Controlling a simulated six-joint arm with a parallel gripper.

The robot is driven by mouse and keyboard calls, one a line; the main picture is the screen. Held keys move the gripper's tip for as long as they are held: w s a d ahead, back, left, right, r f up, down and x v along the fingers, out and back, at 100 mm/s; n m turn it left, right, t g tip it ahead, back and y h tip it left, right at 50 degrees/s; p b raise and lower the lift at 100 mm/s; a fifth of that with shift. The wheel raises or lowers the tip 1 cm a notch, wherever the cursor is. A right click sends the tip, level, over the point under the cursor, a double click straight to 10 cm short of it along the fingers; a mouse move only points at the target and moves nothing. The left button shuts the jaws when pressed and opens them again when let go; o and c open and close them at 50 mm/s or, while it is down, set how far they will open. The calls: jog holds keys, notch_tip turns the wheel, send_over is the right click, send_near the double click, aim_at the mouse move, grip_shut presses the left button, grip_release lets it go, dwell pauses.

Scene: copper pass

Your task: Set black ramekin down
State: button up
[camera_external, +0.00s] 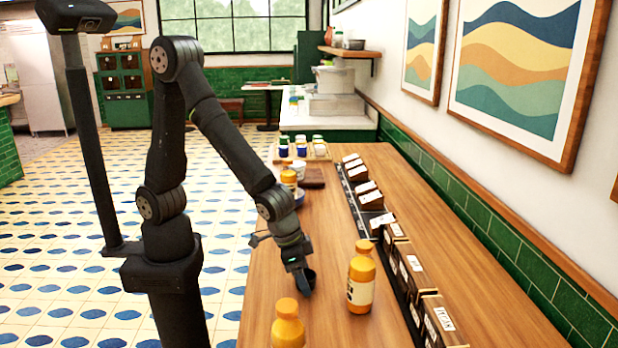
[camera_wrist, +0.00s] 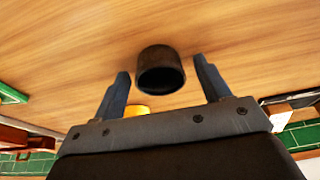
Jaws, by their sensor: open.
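The black ramekin (camera_wrist: 161,72) is a small dark cup on the wooden counter. In the wrist view it lies just beyond and between the two fingertips of my gripper (camera_wrist: 163,78), with a gap on each side. My gripper is open. In the external view my gripper (camera_external: 301,284) reaches down to the counter, and the ramekin (camera_external: 309,275) shows as a dark shape beside its fingers, partly hidden by them.
An orange bottle (camera_external: 361,279) stands right of my gripper, and another (camera_external: 288,325) stands at the front. Boxes (camera_external: 436,318) line a dark rail at the right. Bowls, a third bottle and small jars (camera_external: 300,149) are farther back. Bare counter (camera_external: 337,235) lies behind the right bottle.

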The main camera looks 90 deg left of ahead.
jog(key=v, duration=1.2)
jog(key=x, duration=1.1)
jog(key=shift+w+f, duration=0.2)
jog(key=shift+r, duration=0.45)
jog(key=shift+s, duration=0.1)
